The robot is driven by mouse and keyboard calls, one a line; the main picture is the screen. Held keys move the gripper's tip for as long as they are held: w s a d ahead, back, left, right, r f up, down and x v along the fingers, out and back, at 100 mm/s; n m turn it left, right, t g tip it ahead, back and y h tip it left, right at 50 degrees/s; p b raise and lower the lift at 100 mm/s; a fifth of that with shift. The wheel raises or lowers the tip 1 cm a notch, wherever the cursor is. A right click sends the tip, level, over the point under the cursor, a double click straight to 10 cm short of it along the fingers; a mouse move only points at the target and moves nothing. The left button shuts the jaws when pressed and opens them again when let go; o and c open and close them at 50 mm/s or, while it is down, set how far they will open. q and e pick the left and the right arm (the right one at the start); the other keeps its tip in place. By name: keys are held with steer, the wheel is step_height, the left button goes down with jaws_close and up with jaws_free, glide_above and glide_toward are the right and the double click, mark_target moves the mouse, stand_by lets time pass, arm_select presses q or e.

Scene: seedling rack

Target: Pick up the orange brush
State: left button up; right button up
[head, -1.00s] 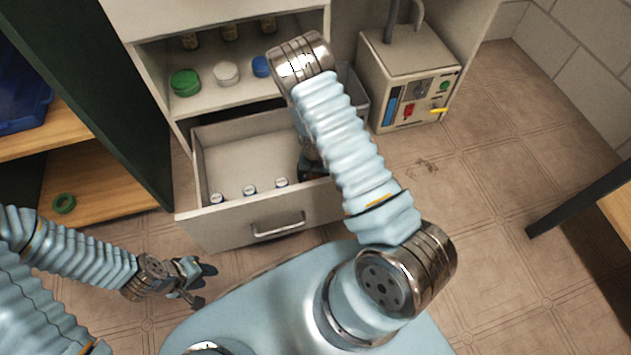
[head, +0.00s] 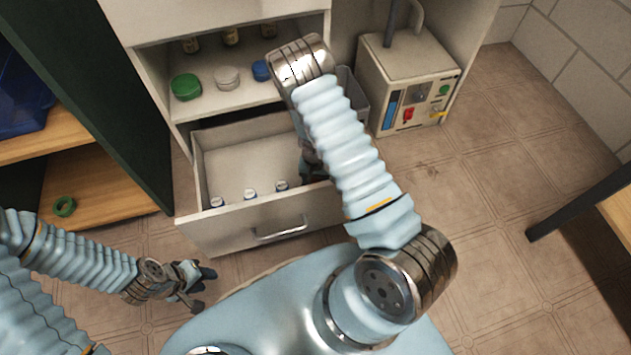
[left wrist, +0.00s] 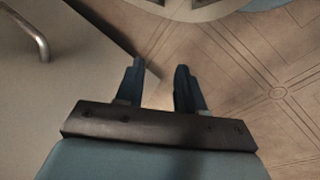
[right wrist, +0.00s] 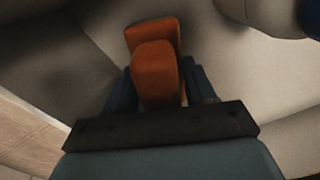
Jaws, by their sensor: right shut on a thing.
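The orange brush (right wrist: 157,70) shows in the right wrist view, between the dark fingers of my right gripper (right wrist: 160,88). My right gripper is shut on it. In the head view my right arm reaches into the open drawer (head: 268,235), and the arm hides the brush and most of that gripper. My left gripper (head: 203,283) is low over the floor, in front of the drawer and to its left. In the left wrist view its two fingers (left wrist: 160,88) stand apart with nothing between them.
Several small white-capped vials (head: 250,194) stand along the drawer's front. Green (head: 186,87), white (head: 227,78) and blue (head: 262,70) lidded jars sit on the shelf above. A beige machine (head: 410,80) stands right of the drawer. A green ring (head: 64,206) lies on the wooden shelf at left.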

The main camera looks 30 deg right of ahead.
step_height(320, 180, up, 18)
steer(key=p, duration=0.4)
steer(key=shift+f, duration=0.25)
